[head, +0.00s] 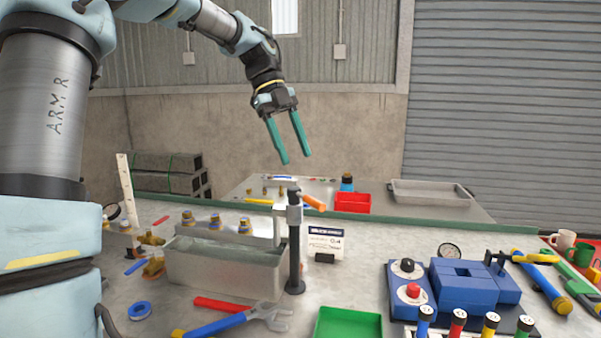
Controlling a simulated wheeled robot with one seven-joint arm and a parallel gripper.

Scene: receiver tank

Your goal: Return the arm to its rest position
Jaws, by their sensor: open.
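My gripper (295,162) hangs from my raised arm in the upper middle of the head view. Its two long green fingers point down and stand apart, with nothing between them. The fingertips are in the air above the back of the workbench and touch nothing. My arm comes in from the upper left, and its thick lower links fill the left side of the view.
A red bin (352,203) and a metal tray (431,192) sit behind. Blue blocks (470,285) stand right. A green tray (347,325) lies in front. Air around the gripper is clear.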

